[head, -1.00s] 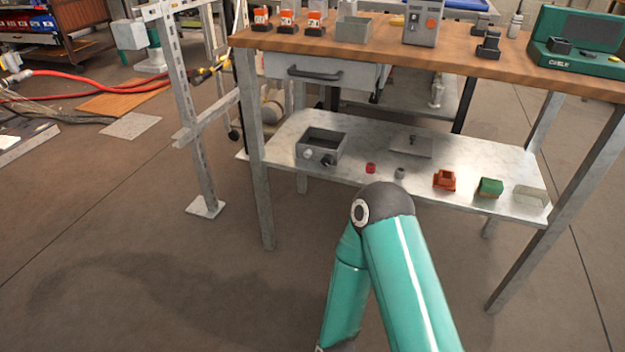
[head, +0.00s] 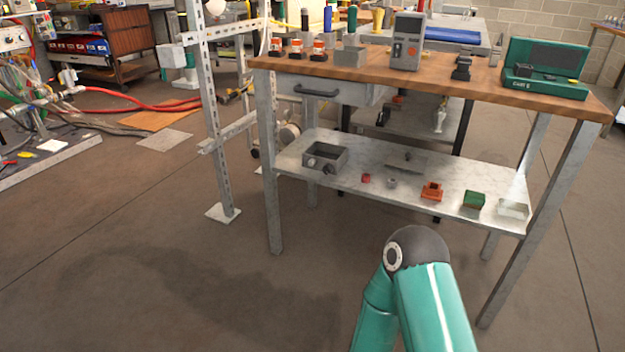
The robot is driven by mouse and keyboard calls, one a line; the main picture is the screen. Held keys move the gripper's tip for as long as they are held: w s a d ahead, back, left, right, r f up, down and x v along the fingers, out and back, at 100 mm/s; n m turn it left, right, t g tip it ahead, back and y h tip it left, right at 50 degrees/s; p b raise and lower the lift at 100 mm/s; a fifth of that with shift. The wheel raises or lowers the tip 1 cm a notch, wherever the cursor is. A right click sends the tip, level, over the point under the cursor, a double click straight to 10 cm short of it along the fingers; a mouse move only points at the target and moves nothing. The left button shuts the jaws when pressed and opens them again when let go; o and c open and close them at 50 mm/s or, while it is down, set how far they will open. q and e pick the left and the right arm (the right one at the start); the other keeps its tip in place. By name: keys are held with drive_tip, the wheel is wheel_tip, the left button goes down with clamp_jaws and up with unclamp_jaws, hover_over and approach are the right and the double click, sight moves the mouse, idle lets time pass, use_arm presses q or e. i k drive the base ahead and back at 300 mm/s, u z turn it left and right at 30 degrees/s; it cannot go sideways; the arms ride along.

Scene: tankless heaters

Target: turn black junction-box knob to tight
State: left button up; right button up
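A grey open junction box (head: 324,158) sits on the left part of the workbench's lower metal shelf. On its front side are a light grey knob (head: 311,162) and a black knob (head: 328,168). The black knob is too small here to tell its setting. One of my arms, teal with a dark joint, rises from the bottom edge right of centre, in front of the bench. Neither of my grippers shows in the view.
The lower shelf (head: 405,182) also holds a red part (head: 366,179), an orange part (head: 432,191), a green block (head: 474,200) and a flat grey plate. The wooden top (head: 440,75) overhangs it. A slotted metal post (head: 212,130) stands left of the bench. Floor in front is clear.

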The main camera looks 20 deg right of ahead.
sight(327, 168)
drive_tip(key=z, duration=0.15)
drive_tip(key=i, duration=0.9)
drive_tip(key=u, duration=0.1)
